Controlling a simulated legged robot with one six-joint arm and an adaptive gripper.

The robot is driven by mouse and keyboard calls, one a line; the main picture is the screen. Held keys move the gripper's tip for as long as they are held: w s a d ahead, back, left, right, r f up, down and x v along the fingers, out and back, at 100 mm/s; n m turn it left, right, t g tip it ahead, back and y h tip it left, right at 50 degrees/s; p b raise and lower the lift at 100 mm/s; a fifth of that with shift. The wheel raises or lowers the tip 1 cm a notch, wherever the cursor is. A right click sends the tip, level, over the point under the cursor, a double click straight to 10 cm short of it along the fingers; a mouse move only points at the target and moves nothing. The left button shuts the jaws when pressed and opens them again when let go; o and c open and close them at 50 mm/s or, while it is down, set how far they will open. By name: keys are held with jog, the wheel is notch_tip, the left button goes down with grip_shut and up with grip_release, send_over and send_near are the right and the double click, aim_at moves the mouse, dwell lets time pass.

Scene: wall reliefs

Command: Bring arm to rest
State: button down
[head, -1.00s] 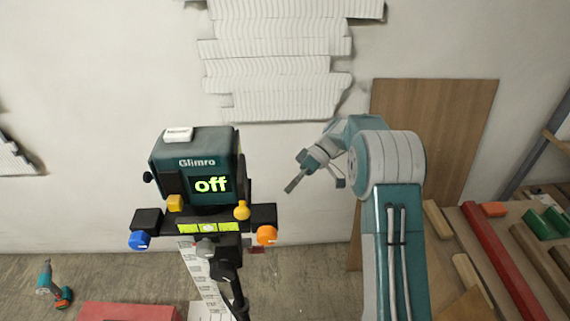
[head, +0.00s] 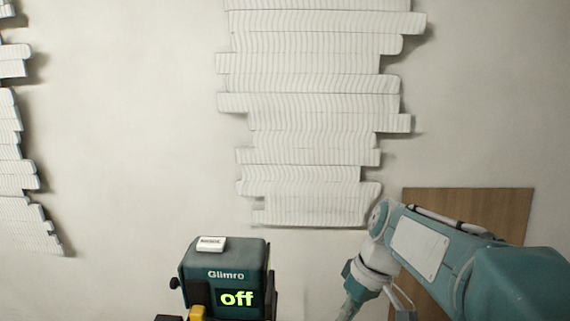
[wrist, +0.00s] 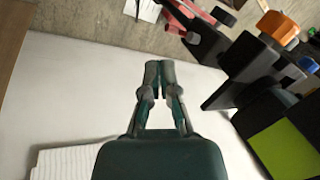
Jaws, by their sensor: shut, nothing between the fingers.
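My teal and grey arm folds in from the lower right of the head view. My gripper (head: 349,305) points down at the bottom edge there, partly cut off, to the right of the Glimro device. In the wrist view my gripper (wrist: 159,66) is shut, with its fingertips together and nothing between them. The dark green Glimro device (head: 225,275) shows "off" in green digits and has a white block on top. Black mount parts with an orange knob (wrist: 277,27) show at the upper right of the wrist view, apart from the fingers.
A relief of stacked white ribbed strips (head: 315,110) hangs on the pale wall, with another (head: 20,170) at the left edge. A brown wooden board (head: 480,212) leans behind my arm. The wall between the reliefs is bare.

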jog(key=s+d+m+t+h, duration=0.3)
jog(key=s+d+m+t, duration=0.1)
jog(key=s, duration=0.8)
jog(key=shift+s+d+r+m+t+h, duration=0.15)
jog(key=shift+s+r+m+t+h, duration=0.35)
jog(key=shift+t, duration=0.6)
jog(key=c, duration=1.3)
grip_release()
jog(key=shift+d+f+m, duration=0.15)
jog(key=shift+f+m, duration=0.05)
jog(key=shift+m, duration=0.1)
jog(key=o, duration=0.8)
jog(key=shift+s, duration=0.1)
jog(key=shift+c, duration=0.2)
jog(key=w+a+f+m+g+y, duration=0.2)
jog(key=w+f+m+y, duration=0.5)
jog(key=f+m+y, duration=0.25)
jog(key=w+a+f+m+g+y, duration=0.3)
jog(key=w+f+m+y, duration=0.55)
jog(key=f, duration=0.25)
jog(key=a, duration=1)
jog(key=shift+s+a+r, duration=0.1)
jog(key=shift+s+a, duration=0.1)
jog(key=shift+a, duration=0.15)
